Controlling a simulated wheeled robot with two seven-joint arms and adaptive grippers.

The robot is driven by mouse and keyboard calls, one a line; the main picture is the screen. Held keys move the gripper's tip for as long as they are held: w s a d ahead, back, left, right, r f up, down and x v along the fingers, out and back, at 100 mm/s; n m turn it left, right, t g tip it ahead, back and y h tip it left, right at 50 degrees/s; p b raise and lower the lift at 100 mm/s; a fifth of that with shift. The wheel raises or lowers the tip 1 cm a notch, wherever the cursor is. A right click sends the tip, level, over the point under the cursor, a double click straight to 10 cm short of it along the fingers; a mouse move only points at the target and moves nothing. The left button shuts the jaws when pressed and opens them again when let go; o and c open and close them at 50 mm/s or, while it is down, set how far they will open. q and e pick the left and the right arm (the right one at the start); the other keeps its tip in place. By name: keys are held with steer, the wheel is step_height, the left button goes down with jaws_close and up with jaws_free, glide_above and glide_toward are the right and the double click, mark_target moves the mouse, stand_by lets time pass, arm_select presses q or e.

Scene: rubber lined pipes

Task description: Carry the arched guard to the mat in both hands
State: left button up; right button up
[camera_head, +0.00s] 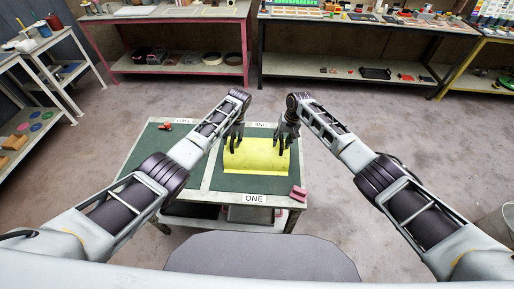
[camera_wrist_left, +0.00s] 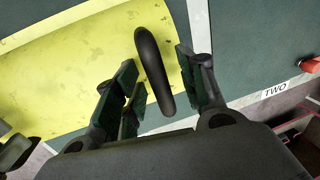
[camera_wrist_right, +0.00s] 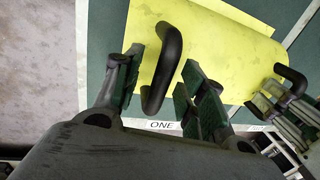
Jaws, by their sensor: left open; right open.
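The yellow arched guard (camera_head: 256,160) lies on the green mat marked ONE (camera_head: 214,182), on the right part of the low table. It has a black handle near each end. My left gripper (camera_head: 231,146) is open at the left handle; in the left wrist view that handle (camera_wrist_left: 155,72) stands between the spread fingers. My right gripper (camera_head: 282,146) is open at the right handle; in the right wrist view that handle (camera_wrist_right: 164,66) stands between the spread fingers. I cannot tell whether any finger touches a handle. A second green mat (camera_head: 183,205) lies to the left.
A small red object (camera_head: 165,126) lies at the back left of the table. A pink block (camera_head: 298,193) sits at its front right corner. The label TWO (camera_wrist_left: 275,92) shows in the left wrist view. Loaded workbenches (camera_head: 180,12) stand at the back. The left mat is mostly clear.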

arm_select(q)
steer(key=shift+c, duration=0.2)
arm_select(e)
steer(key=shift+c, duration=0.3)
arm_select(q)
jaws_close()
arm_select(e)
jaws_close()
